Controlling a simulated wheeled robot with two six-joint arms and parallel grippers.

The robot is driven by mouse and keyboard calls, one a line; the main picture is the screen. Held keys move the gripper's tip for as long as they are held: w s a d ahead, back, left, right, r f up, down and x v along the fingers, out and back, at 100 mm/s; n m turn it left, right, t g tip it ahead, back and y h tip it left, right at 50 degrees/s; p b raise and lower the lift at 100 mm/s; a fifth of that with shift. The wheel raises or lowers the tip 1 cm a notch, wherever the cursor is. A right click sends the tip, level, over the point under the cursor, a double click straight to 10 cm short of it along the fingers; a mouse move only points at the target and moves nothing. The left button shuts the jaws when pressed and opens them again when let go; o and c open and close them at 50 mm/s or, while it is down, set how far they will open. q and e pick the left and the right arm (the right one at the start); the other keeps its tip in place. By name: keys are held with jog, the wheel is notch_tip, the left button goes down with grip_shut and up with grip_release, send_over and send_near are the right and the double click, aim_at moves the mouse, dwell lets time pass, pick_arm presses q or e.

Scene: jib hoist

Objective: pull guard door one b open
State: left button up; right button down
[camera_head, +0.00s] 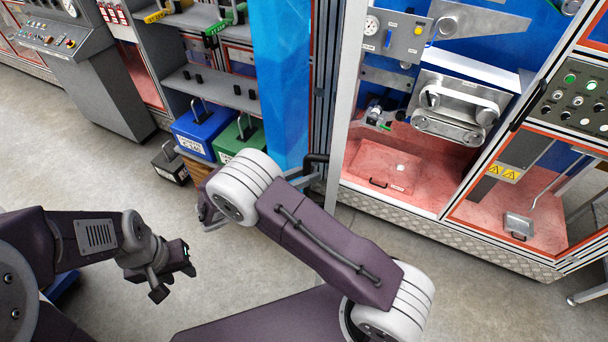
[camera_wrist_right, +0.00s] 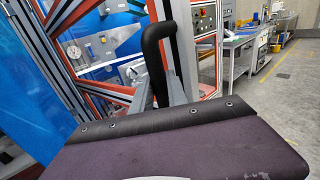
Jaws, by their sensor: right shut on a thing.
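A black bar handle (camera_head: 316,160) shows beside the machine frame, just above my right arm. In the right wrist view the handle (camera_wrist_right: 154,55) is a thick, bent black bar in front of aluminium frame profiles. My right gripper (camera_head: 312,178) is mostly hidden behind its own arm. In the wrist view its grey fingers (camera_wrist_right: 165,92) are shut around the lower part of the handle. A translucent blue panel (camera_head: 281,80) stands left of the open machine bay; I cannot tell whether it belongs to the handle's door. My left gripper (camera_head: 172,278) is open and empty above the floor.
Blue (camera_head: 200,128) and green bins (camera_head: 238,138) stand by the shelf at the left. A small dark box (camera_head: 170,163) is on the floor. A control cabinet (camera_head: 90,75) is further left. The machine bay has a pink floor (camera_head: 410,155). Grey floor in front is clear.

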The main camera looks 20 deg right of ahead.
jog(key=shift+d+r, duration=0.1)
jog(key=shift+r, duration=0.05)
jog(key=c, duration=1.6)
grip_release()
jog(key=a+b, duration=0.1)
jog(key=a, duration=0.1)
jog(key=a+b, duration=0.1)
jog(key=a, duration=0.2)
jog(key=s+a+b, duration=0.1)
jog(key=a, duration=0.1)
jog(key=shift+s+a, duration=0.1)
jog(key=shift+a, duration=0.1)
